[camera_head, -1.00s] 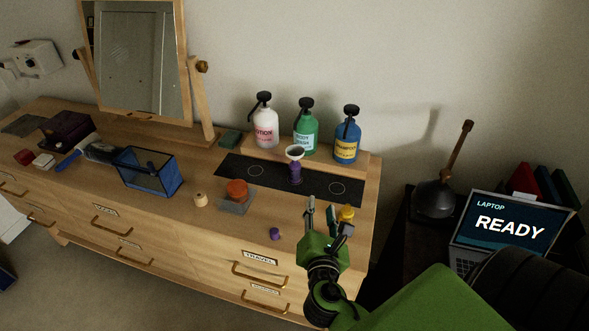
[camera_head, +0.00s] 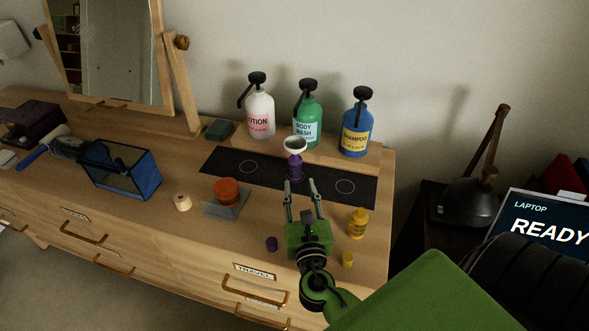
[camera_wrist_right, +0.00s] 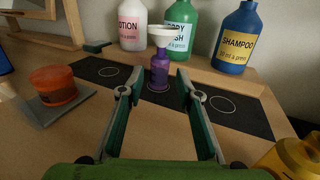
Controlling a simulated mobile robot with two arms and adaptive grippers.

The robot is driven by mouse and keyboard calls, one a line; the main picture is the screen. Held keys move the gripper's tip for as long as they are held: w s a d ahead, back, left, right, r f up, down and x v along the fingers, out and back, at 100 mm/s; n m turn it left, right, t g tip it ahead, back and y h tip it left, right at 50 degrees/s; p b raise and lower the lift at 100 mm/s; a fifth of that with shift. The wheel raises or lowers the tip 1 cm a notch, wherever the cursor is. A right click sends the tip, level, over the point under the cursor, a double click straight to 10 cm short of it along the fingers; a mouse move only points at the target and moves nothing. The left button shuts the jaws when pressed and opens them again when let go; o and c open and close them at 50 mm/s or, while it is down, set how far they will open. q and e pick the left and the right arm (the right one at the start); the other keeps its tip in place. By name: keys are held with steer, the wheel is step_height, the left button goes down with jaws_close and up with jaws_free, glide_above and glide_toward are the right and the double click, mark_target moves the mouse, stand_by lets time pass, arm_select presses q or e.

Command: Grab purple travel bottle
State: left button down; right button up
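The purple travel bottle (camera_head: 294,168) stands upright on the black mat (camera_head: 228,166), with a white funnel (camera_head: 294,145) on its top. My right gripper (camera_head: 300,184) is open, its fingers pointing at the bottle from the front. In the right wrist view the bottle (camera_wrist_right: 159,72) shows just beyond and between the fingertips (camera_wrist_right: 158,86); nothing is held. A small purple cap (camera_head: 271,243) lies on the dresser left of the gripper. My left gripper is not in view.
Lotion (camera_head: 261,115), body wash (camera_head: 307,120) and shampoo (camera_head: 357,128) pump bottles stand behind on a wooden riser. A yellow bottle (camera_head: 358,223) and yellow cap (camera_head: 347,260) are right of the gripper. An orange jar (camera_head: 227,191) and blue mesh bin (camera_head: 130,172) are left.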

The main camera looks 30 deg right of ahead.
mark_target(296, 158)
steer(key=x, duration=0.2)
steer(key=p+x, duration=0.1)
steer(key=x, duration=0.4)
steer(key=shift+r, duration=0.25)
steer(key=p+x, duration=0.1)
steer(key=x, duration=0.4)
steer(key=shift+w+d+p, duration=0.15)
steer(key=shift+d+p, duration=0.05)
steer(key=shift+p, duration=0.2)
steer(key=shift+w+d+f, duration=0.1)
steer(key=shift+w+f, duration=0.1)
jaws_close()
